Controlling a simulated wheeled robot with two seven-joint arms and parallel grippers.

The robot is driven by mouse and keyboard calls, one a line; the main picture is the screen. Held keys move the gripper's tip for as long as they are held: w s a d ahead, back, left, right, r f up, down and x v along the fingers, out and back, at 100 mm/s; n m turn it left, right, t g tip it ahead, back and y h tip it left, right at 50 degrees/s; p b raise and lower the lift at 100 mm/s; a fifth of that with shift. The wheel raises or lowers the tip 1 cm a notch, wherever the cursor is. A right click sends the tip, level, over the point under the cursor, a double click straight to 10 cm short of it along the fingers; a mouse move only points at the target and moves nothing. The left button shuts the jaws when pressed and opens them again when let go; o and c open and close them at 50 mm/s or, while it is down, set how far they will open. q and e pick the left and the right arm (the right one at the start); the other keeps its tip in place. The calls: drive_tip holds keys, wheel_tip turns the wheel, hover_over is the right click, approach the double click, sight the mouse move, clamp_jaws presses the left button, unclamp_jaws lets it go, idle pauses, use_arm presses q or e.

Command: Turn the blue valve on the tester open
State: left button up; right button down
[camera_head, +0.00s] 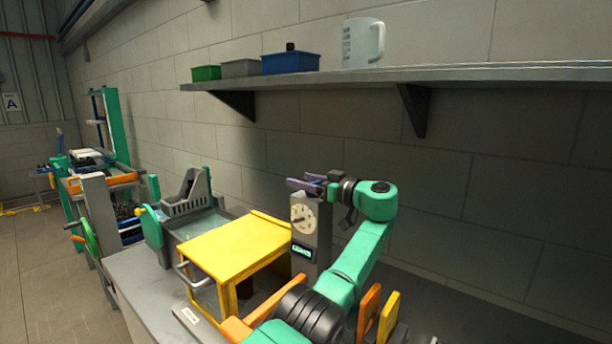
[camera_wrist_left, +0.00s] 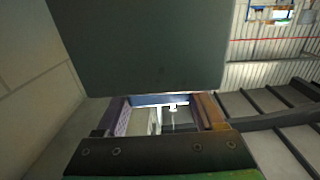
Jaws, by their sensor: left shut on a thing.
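The tester (camera_head: 311,228) is an upright grey box with a round pale dial and a small green display on its front. It stands on the bench behind the yellow-framed enclosure. My left gripper (camera_head: 310,184) is at the top of the tester, its arm coming up from the bottom of the head view. The left wrist view shows its two fingers (camera_wrist_left: 165,112) on either side of the blue valve (camera_wrist_left: 150,99), which shows as a blue bar. The gripper is shut on it. The large dark panel fills much of that view. My right gripper is not in view.
The yellow-framed enclosure (camera_head: 235,245) stands left of the tester on the grey bench (camera_head: 135,268). A wall shelf (camera_head: 460,75) above holds green, grey and blue bins (camera_head: 290,63) and a clear jug (camera_head: 362,43). Orange and yellow upright plates (camera_head: 388,318) stand at lower right.

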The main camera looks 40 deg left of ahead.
use_arm(q)
drive_tip(key=shift+g, duration=0.3)
drive_tip(key=o, duration=1.4)
drive_tip(key=shift+d+f, duration=0.15)
drive_tip(key=shift+d, duration=0.1)
drive_tip(key=d, duration=0.4)
drive_tip(key=w+d+b, duration=0.1)
drive_tip(key=d, duration=0.8)
drive_tip(key=shift+w+d, duration=0.35)
drive_tip(key=shift+d, duration=0.05)
